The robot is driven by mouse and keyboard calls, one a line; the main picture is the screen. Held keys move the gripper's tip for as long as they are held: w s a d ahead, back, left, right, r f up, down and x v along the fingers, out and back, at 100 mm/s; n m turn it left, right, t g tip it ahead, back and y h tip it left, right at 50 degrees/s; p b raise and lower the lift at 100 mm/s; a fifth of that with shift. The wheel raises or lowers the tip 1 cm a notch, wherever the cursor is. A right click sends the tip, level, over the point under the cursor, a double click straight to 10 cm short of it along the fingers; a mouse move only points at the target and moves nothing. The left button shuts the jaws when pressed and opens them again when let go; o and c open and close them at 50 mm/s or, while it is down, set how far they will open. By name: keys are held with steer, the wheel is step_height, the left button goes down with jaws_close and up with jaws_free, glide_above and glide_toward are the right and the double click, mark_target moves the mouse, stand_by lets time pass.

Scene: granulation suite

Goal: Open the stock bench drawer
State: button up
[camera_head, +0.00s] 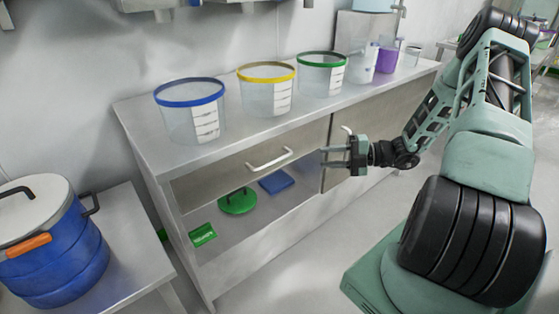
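The steel stock bench (235,150) stands along the wall. Its drawer front (225,172) carries a pale bar handle (268,161) and looks flush with the bench, so the drawer appears closed. My gripper (324,157) is right of this handle, in front of the bench, with its fingers pointing left. The fingers are apart with nothing visible between them. A clear gap in the picture separates the fingertips from the handle.
Clear tubs with blue (190,120), yellow (266,97) and green (322,80) rims stand on the bench top. A green lid (238,202) and blue item (276,181) lie on the open shelf below. A blue drum (55,255) stands on a low table at left.

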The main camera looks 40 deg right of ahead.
mark_target(281, 160)
steer(key=b+x, duration=0.1)
steer(key=x, duration=1.4)
steer(key=shift+a+b, duration=0.15)
steer(key=shift+b, duration=0.25)
jaws_close()
